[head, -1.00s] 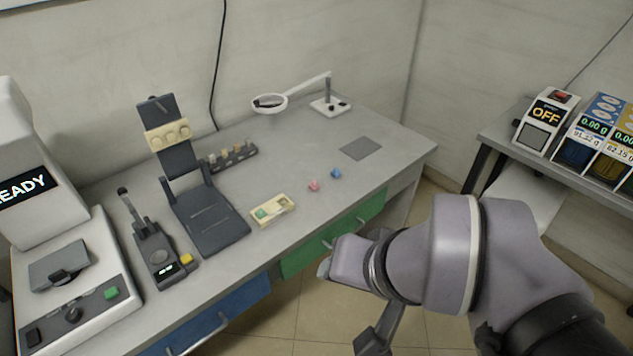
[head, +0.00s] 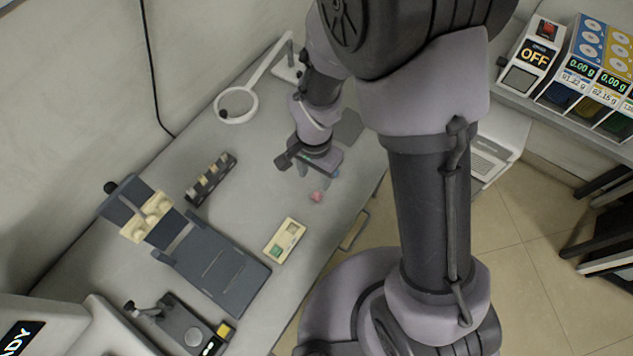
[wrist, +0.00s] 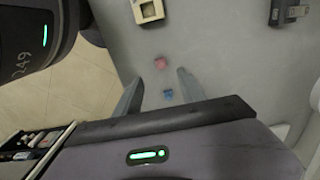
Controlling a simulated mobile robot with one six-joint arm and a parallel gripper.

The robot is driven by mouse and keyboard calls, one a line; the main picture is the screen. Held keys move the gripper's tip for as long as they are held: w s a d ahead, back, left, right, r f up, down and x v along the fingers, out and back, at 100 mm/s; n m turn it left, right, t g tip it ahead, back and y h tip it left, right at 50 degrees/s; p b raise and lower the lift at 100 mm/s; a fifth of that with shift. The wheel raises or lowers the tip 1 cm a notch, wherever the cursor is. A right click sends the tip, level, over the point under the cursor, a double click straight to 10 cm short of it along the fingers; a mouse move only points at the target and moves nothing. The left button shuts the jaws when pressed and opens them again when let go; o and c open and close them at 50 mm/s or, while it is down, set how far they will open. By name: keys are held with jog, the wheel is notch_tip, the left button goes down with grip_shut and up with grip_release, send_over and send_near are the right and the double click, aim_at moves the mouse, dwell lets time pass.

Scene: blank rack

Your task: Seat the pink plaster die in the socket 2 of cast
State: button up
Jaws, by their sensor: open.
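The pink die (head: 317,197) lies on the grey bench, and it shows in the wrist view (wrist: 161,63) just beyond my fingertips. A blue die (wrist: 168,94) sits beside it, between my fingers as seen from the wrist. My gripper (wrist: 160,76) is open and empty, pointing down above the two dice; it also shows in the head view (head: 318,172). A small cream block (head: 268,250), apparently the cast, lies nearer on the bench. Socket numbers cannot be read.
A dark articulator stand (head: 225,262) holds a cream piece (head: 133,231) with rounded bumps. A small dark rack (head: 211,180) stands behind. A ring-shaped magnifier lamp (head: 236,120) stands at the back. A handheld device (head: 185,325) is at the front left. Bench between dice and cream block is clear.

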jog(key=b, duration=0.2)
send_over(317, 194)
jog(key=f, duration=0.6)
jog(key=shift+s+a+f, duration=0.15)
jog(key=shift+s+a, duration=0.05)
jog(key=shift+s, duration=0.15)
jog(key=f, duration=0.2)
jog(key=f+b, duration=0.1)
jog(key=w+f, duration=0.1)
jog(key=f, duration=0.1)
jog(key=shift+d+f+b, duration=0.2)
jog(key=shift+f+b, duration=0.15)
jog(key=shift+s+r, duration=0.1)
jog(key=shift+r, duration=0.05)
grip_shut()
